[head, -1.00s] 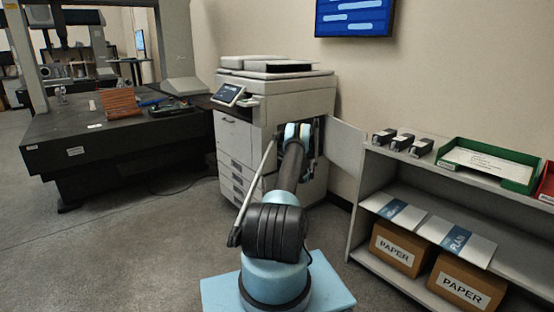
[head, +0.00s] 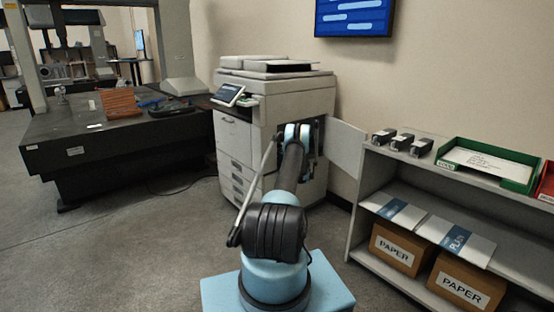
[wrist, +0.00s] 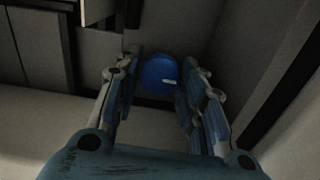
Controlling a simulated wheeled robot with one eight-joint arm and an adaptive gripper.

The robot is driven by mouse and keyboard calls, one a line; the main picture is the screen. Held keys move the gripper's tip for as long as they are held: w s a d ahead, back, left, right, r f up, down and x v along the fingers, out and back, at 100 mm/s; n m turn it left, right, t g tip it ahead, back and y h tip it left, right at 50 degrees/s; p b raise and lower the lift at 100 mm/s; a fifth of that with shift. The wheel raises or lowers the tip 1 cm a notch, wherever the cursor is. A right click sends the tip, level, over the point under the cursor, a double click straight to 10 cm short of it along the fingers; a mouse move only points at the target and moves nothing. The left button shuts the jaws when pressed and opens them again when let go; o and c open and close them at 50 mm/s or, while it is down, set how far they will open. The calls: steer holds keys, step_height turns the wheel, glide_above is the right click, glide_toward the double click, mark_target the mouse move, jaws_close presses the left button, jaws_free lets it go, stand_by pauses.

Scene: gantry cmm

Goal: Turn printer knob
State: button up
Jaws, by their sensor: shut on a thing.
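The printer (head: 270,125) stands against the wall, with its side door (head: 346,146) swung open to the right. My arm reaches into the opening, and the arm hides the knob and my gripper in the head view. In the wrist view a round blue knob (wrist: 158,76) with a short white mark sits inside the dark printer cavity. My gripper (wrist: 156,80) has one finger on each side of the knob and is shut on it. The white mark lies on the knob's right part, close to level. The knob's lower edge is in shadow.
A low shelf (head: 358,225) with toner boxes, a green tray (head: 486,164) and paper boxes stands to the right of the printer. A dark measuring table (head: 110,140) is at the left.

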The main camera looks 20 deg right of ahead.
steer(key=m, duration=0.5)
steer(key=shift+d+f+m, duration=0.15)
steer(key=shift+d+m, duration=0.1)
steer(key=shift+m, duration=0.05)
steer(key=shift+s+f+m, duration=0.1)
steer(key=shift+m, duration=2)
steer(key=o, duration=0.8)
steer(key=shift+f, duration=0.1)
steer(key=shift+c, duration=0.2)
steer(key=shift+a, duration=0.15)
